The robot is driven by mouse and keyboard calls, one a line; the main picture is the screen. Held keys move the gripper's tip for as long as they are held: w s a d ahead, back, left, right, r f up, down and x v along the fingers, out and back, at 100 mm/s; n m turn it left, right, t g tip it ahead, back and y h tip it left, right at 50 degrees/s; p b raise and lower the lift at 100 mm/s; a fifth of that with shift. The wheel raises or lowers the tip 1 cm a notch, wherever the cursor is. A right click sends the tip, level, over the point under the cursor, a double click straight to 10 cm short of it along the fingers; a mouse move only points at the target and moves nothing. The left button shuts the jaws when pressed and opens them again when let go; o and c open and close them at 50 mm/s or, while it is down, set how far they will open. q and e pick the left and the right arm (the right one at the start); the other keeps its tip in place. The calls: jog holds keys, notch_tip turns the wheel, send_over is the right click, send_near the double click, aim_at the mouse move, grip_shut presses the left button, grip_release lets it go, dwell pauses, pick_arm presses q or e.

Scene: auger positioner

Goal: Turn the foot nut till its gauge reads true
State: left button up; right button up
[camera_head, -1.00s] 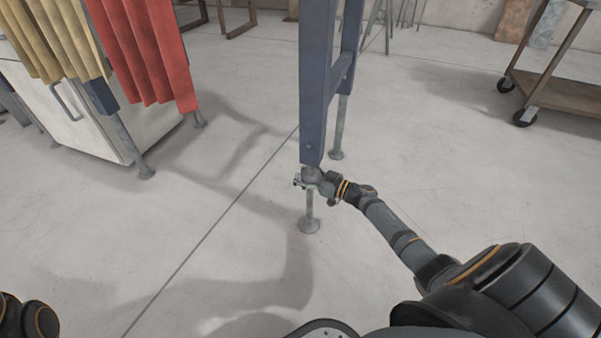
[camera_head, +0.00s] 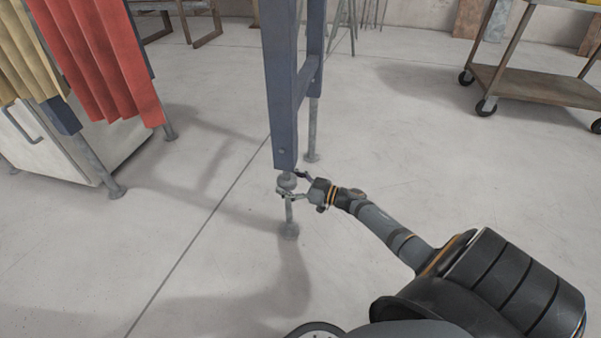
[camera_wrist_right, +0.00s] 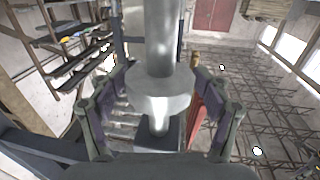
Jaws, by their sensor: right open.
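The blue post (camera_head: 284,90) stands on a thin grey screw foot (camera_head: 290,231). The foot nut (camera_head: 288,181) is a pale metal collar just below the post's lower end. My right gripper (camera_head: 291,183) is open, with one finger on either side of the nut. In the right wrist view the nut (camera_wrist_right: 160,98) shows as a bright round collar on a metal stem, between the spread fingers of my right gripper (camera_wrist_right: 158,80). I cannot tell whether the fingers touch it. No gauge can be made out. My left gripper is out of view.
A wheeled cart (camera_head: 530,85) stands at the back right. The concrete floor around the foot is clear.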

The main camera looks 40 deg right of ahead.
jog(key=v, duration=0.8)
